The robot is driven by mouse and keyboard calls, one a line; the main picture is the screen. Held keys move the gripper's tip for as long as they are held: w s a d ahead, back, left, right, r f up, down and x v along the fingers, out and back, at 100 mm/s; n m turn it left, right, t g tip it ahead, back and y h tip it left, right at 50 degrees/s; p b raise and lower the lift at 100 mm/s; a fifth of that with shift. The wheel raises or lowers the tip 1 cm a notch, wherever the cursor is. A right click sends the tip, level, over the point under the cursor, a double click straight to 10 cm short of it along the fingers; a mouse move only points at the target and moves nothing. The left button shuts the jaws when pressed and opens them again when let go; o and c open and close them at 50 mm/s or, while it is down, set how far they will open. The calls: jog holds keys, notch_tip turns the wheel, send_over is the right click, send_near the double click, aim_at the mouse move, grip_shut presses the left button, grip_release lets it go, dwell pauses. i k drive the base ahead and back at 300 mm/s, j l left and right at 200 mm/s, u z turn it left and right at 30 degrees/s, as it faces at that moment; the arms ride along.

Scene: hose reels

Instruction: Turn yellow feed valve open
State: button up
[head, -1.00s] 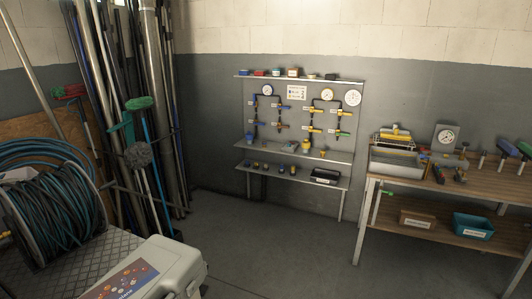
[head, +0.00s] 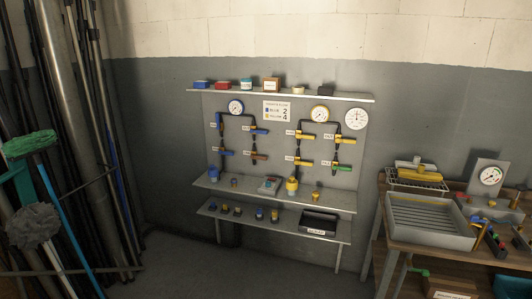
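A grey valve panel (head: 277,172) stands against the wall in the head view. Its right half has a yellow-rimmed gauge (head: 320,114) above dark pipes. An upper left yellow valve handle (head: 307,135), a lower left yellow handle (head: 304,163) and an upper right yellow handle (head: 338,142) sit on these pipes. A green handle (head: 344,168) is at lower right. The small tags beside them are too small to read, so I cannot tell which is the feed valve or how far it is turned. My gripper is not in view.
A blue-rimmed gauge (head: 236,107) and blue handles (head: 260,130) are on the panel's left half. A lower shelf (head: 205,209) holds small parts and a black bin (head: 318,224). A workbench (head: 400,250) stands right; poles and brushes (head: 30,144) stand left.

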aim_at(309, 164)
jog(key=i+u, duration=0.1)
jog(key=i, duration=0.4)
jog(key=i+l+u, duration=0.1)
jog(key=i, duration=0.4)
jog(key=i+l+u, duration=0.1)
jog(key=i, duration=0.4)
jog(key=i+l+u, duration=0.15)
jog(key=i, duration=0.35)
